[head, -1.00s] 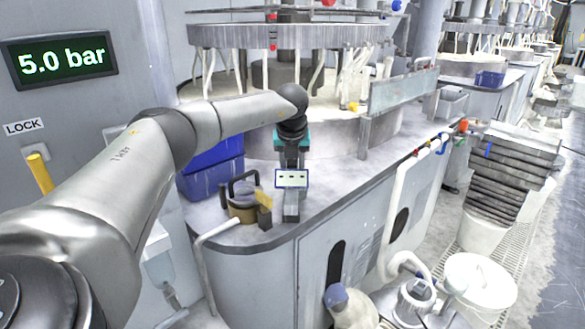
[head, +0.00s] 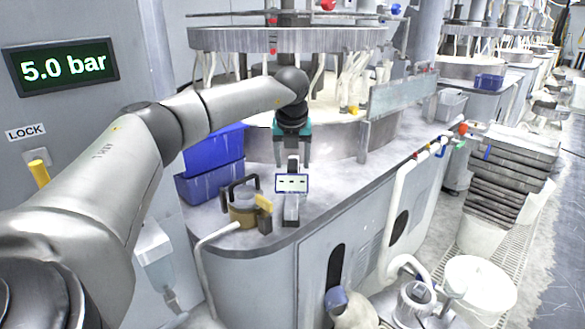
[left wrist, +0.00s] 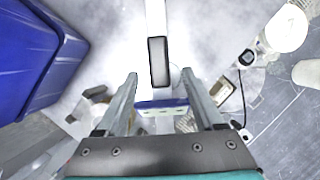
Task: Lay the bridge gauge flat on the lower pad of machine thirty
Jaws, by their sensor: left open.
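What I take to be the bridge gauge (head: 291,183) is a small piece with a white, dark-marked face. It stands on the grey machine top near the rounded front corner, with a dark upright part behind the face and a grey block in front. In the left wrist view a dark-rimmed grey block (left wrist: 158,62) and a blue-and-white edge (left wrist: 160,106) show between the fingers. My left gripper (head: 292,160) is open, pointing down just above and behind the gauge, with nothing held. The pale lower pad (head: 330,110) shows partly beneath the ribbed upper ring. My right gripper is not seen.
A clear splash panel (head: 402,97) stands at the platen's right. The machine top to the right of the gauge is bare.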

